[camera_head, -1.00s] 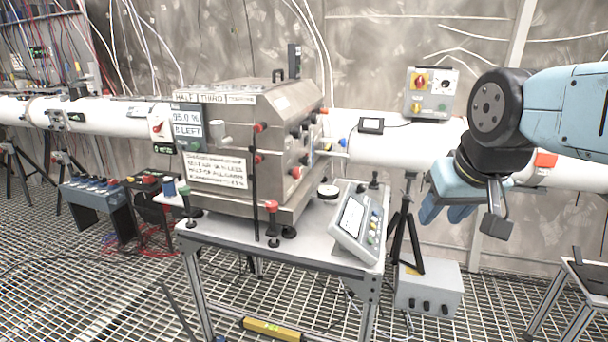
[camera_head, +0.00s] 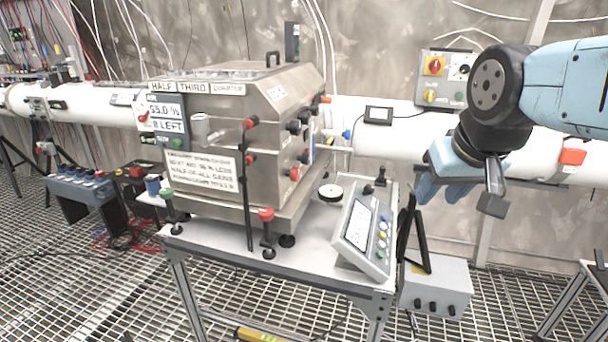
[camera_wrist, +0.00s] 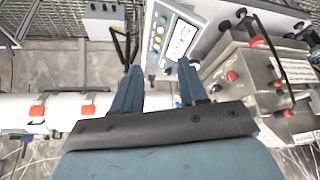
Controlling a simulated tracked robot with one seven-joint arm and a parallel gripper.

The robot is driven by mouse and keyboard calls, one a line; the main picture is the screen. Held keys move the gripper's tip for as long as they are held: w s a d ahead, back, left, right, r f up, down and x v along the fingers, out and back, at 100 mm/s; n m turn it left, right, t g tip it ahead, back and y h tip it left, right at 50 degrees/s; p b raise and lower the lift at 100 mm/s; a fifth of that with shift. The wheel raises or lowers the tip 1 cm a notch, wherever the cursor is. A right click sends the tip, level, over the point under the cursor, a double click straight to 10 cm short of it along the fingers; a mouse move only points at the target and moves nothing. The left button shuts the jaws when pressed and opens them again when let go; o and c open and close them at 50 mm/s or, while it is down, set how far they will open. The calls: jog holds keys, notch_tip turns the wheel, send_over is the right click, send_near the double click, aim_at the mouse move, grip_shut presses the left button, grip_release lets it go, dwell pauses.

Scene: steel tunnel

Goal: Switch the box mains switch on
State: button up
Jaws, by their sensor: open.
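A grey box (camera_head: 452,80) on the back wall above the white pipe carries a red-on-yellow rotary switch (camera_head: 434,66) and a second yellow knob below it. A white panel with a red rotary switch (camera_head: 143,115) sits at the left end of the steel chamber (camera_head: 225,125). I cannot tell which of them is the box mains switch, nor read either setting. My gripper (camera_head: 438,188) is open and empty, pointing down in front of the pipe, below and in front of the grey box. Its fingers (camera_wrist: 158,68) stand apart in the wrist view, with nothing between them held.
A console with a screen (camera_head: 362,232) stands on the bench (camera_head: 300,262), left of my gripper. A black tripod (camera_head: 412,235) and a grey floor box (camera_head: 436,287) are below. The white pipe (camera_head: 400,140) runs behind. Cables hang along the wall.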

jog(key=shift+o, duration=0.4)
jog(key=shift+o, duration=0.8)
jog(key=shift+a, duration=0.1)
jog(key=shift+o, duration=0.8)
jog(key=shift+w+a+f, duration=0.2)
jog(key=shift+f, duration=0.1)
jog(key=shift+o, duration=0.5)
jog(key=w+a+f+m+g+y, duration=0.1)
jog(key=w+a+f+g+y, duration=0.4)
jog(key=a, duration=0.1)
jog(key=shift+a+m, duration=0.3)
jog(key=m+t+y, duration=0.5)
jog(key=m+y, duration=0.4)
jog(key=y, duration=0.3)
send_near(298, 175)
jog(key=v, duration=0.5)
jog(key=shift+s+d+f, duration=0.1)
jog(key=shift+s+d, duration=0.1)
jog(key=shift+w+a+t, duration=0.1)
jog(key=shift+w+t, duration=0.05)
jog(key=shift+t, duration=0.15)
jog(key=x, duration=1.3)
jog(key=shift+a+f, duration=0.1)
jog(key=shift+a, duration=0.2)
